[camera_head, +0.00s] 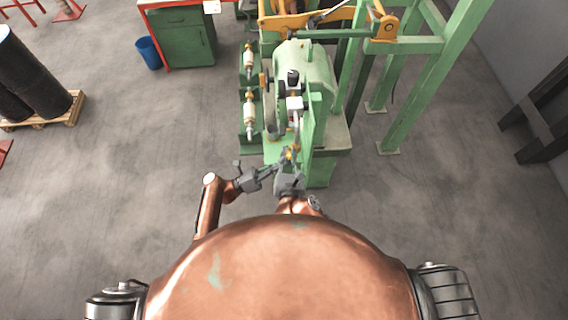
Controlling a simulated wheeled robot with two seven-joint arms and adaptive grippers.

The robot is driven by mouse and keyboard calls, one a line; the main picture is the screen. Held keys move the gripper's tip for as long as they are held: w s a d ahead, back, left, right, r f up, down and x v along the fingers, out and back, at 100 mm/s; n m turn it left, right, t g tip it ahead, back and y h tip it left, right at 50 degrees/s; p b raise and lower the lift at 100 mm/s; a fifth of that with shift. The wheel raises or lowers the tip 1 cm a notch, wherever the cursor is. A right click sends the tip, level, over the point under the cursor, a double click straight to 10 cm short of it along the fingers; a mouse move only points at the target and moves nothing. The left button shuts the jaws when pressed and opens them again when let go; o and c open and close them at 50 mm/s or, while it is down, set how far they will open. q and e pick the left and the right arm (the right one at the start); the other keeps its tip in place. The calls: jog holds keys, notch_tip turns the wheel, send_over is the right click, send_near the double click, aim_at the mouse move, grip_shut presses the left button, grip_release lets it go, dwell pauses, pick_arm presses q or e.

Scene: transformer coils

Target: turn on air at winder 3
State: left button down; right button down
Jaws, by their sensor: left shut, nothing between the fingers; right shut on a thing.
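The green winder (318,85) stands straight ahead of me. A small yellow fitting (289,154), apparently the air valve, is low on its near side, below a pale vertical pipe (297,130). My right gripper (289,165) is shut on this yellow fitting; its fingers partly hide it. My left gripper (276,168) is shut and empty, just left of the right gripper and close to it. The fitting is too small to tell its handle position. No winder number is readable.
Green posts (435,75) stand at right. A green cabinet (185,40), blue bin (148,52) and pallet with dark drums (68,112) are farther left.

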pick_arm(q)
jog(key=shift+w+r+t, duration=0.3)
jog(key=shift+w+r, duration=0.05)
jog(key=shift+r, duration=0.25)
pick_arm(e)
jog(key=shift+r, duration=0.1)
jog(key=c, duration=1.9)
grip_release()
jog(key=shift+f, duration=0.2)
